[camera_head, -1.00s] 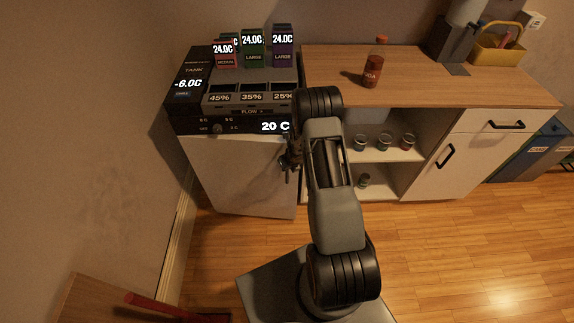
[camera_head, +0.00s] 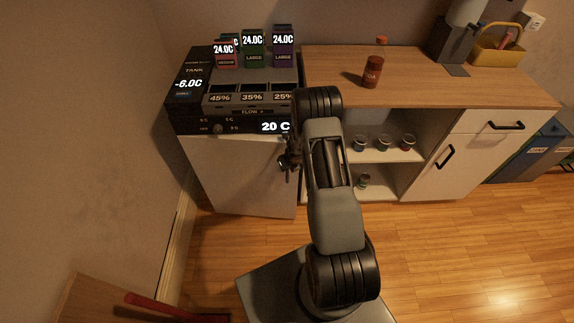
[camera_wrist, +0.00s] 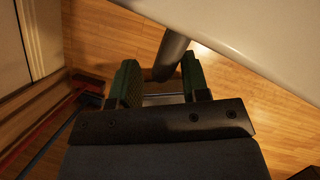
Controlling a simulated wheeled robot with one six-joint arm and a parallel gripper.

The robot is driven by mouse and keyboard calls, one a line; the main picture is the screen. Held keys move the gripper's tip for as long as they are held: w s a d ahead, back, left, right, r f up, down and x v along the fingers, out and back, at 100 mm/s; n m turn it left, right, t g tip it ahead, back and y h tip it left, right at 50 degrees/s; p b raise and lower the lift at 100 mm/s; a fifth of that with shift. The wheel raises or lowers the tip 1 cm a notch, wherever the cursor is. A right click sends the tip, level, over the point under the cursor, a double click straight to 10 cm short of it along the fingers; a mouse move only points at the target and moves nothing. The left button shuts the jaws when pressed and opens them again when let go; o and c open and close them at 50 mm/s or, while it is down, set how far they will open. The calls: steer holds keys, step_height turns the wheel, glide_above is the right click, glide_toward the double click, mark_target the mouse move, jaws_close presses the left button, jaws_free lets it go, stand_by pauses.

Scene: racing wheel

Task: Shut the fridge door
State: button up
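The white fridge door (camera_head: 235,175) is under the black dispenser in the head view. Its front looks nearly flush with the cabinet, but I cannot tell whether it is fully shut. My gripper (camera_head: 287,162) is at the door's right side, partly hidden by my arm. In the wrist view the pale door (camera_wrist: 255,35) fills the top right, and a dark rounded handle (camera_wrist: 173,52) comes down between the green fingers of my gripper (camera_wrist: 161,84). The fingers are apart. The handle is close to the right finger, and a gap shows beside the left one.
The dispenser (camera_head: 225,125) stands above the door. A wooden counter (camera_head: 430,75) with a sauce bottle (camera_head: 373,65) is to the right, over open shelves with several jars. A red bar (camera_head: 160,305) lies at bottom left. The floor (camera_head: 470,235) at right is clear.

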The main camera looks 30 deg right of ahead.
steer(key=p+v, duration=0.4)
steer(key=v, duration=0.9)
steer(key=shift+r, duration=0.35)
